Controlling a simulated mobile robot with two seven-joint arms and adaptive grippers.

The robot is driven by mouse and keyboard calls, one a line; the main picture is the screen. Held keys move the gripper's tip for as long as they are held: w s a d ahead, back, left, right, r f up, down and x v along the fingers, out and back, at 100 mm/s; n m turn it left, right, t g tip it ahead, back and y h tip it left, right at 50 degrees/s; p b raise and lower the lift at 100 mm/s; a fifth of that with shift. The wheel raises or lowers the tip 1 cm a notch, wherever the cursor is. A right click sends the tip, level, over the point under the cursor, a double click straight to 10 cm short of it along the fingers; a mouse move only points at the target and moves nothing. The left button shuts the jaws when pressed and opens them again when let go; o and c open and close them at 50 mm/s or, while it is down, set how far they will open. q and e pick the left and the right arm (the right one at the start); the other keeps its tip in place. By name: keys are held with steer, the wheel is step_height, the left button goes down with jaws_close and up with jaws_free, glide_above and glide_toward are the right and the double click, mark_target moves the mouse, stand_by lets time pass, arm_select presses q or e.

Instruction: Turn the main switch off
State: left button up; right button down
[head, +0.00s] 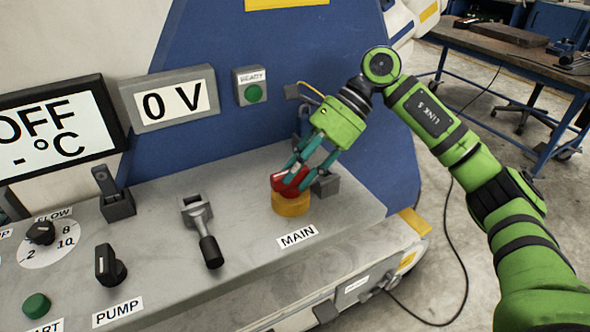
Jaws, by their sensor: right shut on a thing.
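The main switch (291,202) is a red knob on a yellow round base, behind the MAIN label (297,236) at the right end of the grey console. My right gripper (290,180) reaches down to it from the upper right, its teal fingers shut on the red knob. The fingers hide part of the knob, and a small dark grey block stands just right of it. The display (55,130) reads OFF and - °C, and the voltage display (172,100) reads 0 V. My left gripper is not in view.
A lever with a black handle (210,251) stands left of the main switch. Further left are the pump knob (109,265), the flow dial (42,233) and a green start button (36,305). A green ready button (253,93) is on the upright panel. A workbench (520,55) stands behind at right.

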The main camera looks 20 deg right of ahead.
steer(key=shift+f, duration=0.2)
steer(key=c, duration=1)
jaws_free()
steer(key=shift+o, duration=0.6)
steer(key=shift+r, duration=0.1)
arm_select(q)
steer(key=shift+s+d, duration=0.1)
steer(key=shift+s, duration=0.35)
arm_select(e)
steer(key=v, duration=1.2)
